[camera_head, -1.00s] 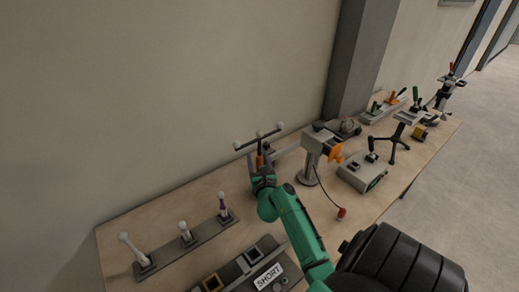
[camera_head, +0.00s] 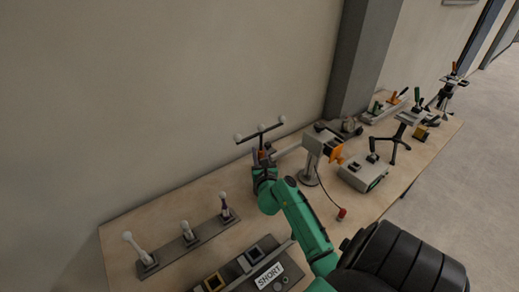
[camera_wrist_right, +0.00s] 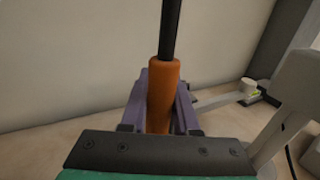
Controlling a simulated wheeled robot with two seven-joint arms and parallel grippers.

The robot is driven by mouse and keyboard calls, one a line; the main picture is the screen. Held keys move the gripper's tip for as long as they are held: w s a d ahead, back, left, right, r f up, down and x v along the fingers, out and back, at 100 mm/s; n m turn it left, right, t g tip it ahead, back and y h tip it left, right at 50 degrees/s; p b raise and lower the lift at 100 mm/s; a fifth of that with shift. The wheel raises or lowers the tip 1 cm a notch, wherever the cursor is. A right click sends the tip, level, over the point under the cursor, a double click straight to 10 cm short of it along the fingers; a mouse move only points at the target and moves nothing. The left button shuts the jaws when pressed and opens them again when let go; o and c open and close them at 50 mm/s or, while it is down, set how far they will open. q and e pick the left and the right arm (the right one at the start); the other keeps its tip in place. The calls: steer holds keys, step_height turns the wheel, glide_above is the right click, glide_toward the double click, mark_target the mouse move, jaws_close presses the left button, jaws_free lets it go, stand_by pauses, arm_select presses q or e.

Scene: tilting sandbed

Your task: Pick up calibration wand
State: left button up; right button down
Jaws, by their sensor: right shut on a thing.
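The calibration wand (camera_head: 260,134) is a dark T-shaped bar with several pale balls along its top and an orange handle. My right gripper (camera_head: 262,160) is shut on the handle and holds the wand upright at the back of the table. In the right wrist view the orange handle (camera_wrist_right: 163,95) stands between the two purple fingers of the gripper (camera_wrist_right: 160,100), with the dark shaft rising above it. The wand's lower end is hidden behind the gripper. My left gripper is not in view.
A rack (camera_head: 190,242) with several upright white-tipped pieces stands at left. A grey post device (camera_head: 312,160) with an orange part is close right of the gripper. A tray marked SHORT (camera_head: 268,276) lies in front. The wall is close behind.

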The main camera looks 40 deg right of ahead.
step_height(320, 180, up, 17)
steer(key=p, duration=0.2)
steer(key=shift+r, duration=0.2)
